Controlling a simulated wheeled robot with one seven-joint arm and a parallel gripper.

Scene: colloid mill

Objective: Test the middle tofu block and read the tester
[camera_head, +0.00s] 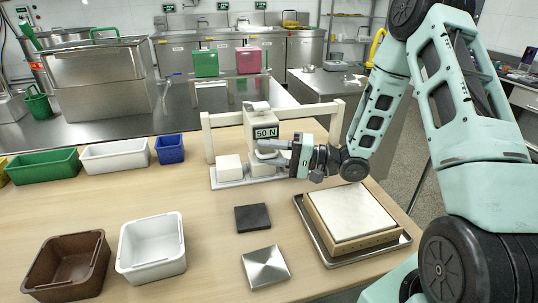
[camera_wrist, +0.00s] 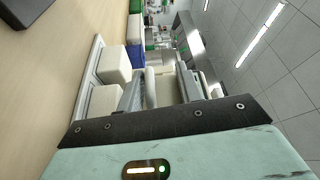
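The tester is a pale frame (camera_head: 207,135) with a head whose display (camera_head: 266,132) reads "50 N". A white tofu block (camera_head: 230,166) sits at the left of its base plate (camera_head: 235,182). The middle of the plate is partly hidden behind my gripper. My gripper (camera_head: 273,149) reaches in from the right, level, at the tester head. In the wrist view its two grey fingers (camera_wrist: 160,88) stand apart with a pale upright part (camera_wrist: 150,87) between them, beside one finger, with a gap to the other. Two white blocks (camera_wrist: 114,65) (camera_wrist: 101,103) show below; which is the middle one is unclear.
A wooden board with a white top (camera_head: 350,212) lies in a metal tray (camera_head: 398,241) at right. A black plate (camera_head: 253,218) and a steel plate (camera_head: 265,267) lie on the table. Brown (camera_head: 66,268) and white (camera_head: 152,247) bins stand front left; green, white and blue bins stand behind.

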